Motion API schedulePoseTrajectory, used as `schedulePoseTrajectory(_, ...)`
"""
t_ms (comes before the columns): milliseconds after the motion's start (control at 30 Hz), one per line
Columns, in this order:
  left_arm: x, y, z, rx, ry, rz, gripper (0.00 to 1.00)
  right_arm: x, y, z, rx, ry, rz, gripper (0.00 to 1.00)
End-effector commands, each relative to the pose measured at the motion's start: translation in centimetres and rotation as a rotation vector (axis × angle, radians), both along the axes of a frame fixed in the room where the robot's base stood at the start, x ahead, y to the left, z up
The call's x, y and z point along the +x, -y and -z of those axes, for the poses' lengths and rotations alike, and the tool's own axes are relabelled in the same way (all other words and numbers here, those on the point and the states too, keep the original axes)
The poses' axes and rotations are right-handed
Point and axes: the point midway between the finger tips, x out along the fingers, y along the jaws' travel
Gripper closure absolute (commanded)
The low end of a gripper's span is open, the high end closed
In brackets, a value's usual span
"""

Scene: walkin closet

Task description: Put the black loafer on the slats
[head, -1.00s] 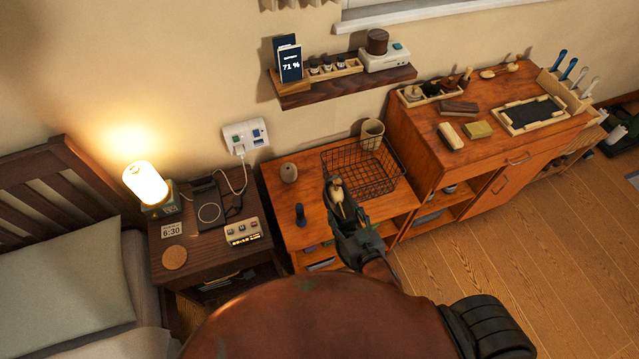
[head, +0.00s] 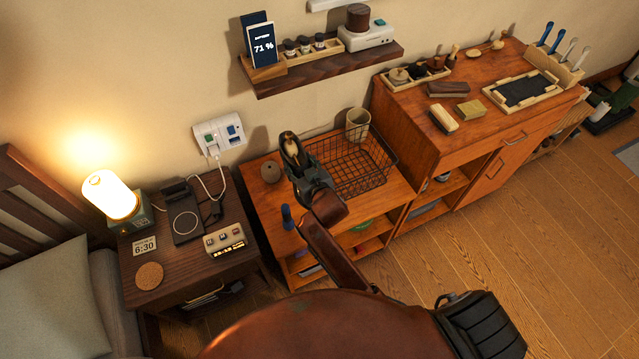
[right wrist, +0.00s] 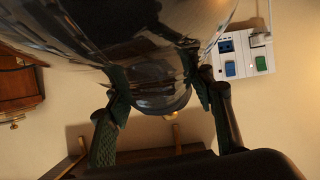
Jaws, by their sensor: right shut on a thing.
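The black loafer (head: 290,147) shows small in the head view, with a dark rim and a tan inside. My right gripper (head: 303,172) is shut on it and holds it over the low orange-brown cabinet, left of the wire basket. In the right wrist view the loafer (right wrist: 140,45) is a large glossy dark shape between the two fingers of the gripper (right wrist: 160,95). A low wooden rack (head: 563,128) stands on the floor beyond the tall cabinet; I cannot tell surely whether it has the slats. My left gripper is not in view.
The wire basket (head: 370,172) and a beige cup (head: 357,124) stand on the low cabinet. A wall shelf (head: 325,68) and a socket panel (head: 220,135) are behind. The tall cabinet (head: 480,78) holds brushes and a tray. The floor (head: 500,240) at right is clear.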

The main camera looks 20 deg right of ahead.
Motion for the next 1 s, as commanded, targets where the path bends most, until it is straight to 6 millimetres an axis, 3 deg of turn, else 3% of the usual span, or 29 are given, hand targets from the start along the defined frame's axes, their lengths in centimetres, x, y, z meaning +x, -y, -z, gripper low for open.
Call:
schedulePoseTrajectory(500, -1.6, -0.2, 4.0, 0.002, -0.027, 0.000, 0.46, 0.1, 0.0, 11.6, 0.001, -0.003, 0.000, 1.00)
schedulePoseTrajectory(633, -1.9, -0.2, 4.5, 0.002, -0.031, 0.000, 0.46, 0.1, 0.0, 13.2, 0.000, 0.000, -0.001, 1.00)
schedulePoseTrajectory(867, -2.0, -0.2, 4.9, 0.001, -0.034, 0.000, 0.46, 0.1, 0.0, 14.4, 0.001, 0.002, -0.001, 1.00)
schedulePoseTrajectory(1000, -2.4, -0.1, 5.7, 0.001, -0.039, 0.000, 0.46, 0.1, -0.1, 16.3, -0.001, 0.000, -0.001, 1.00)
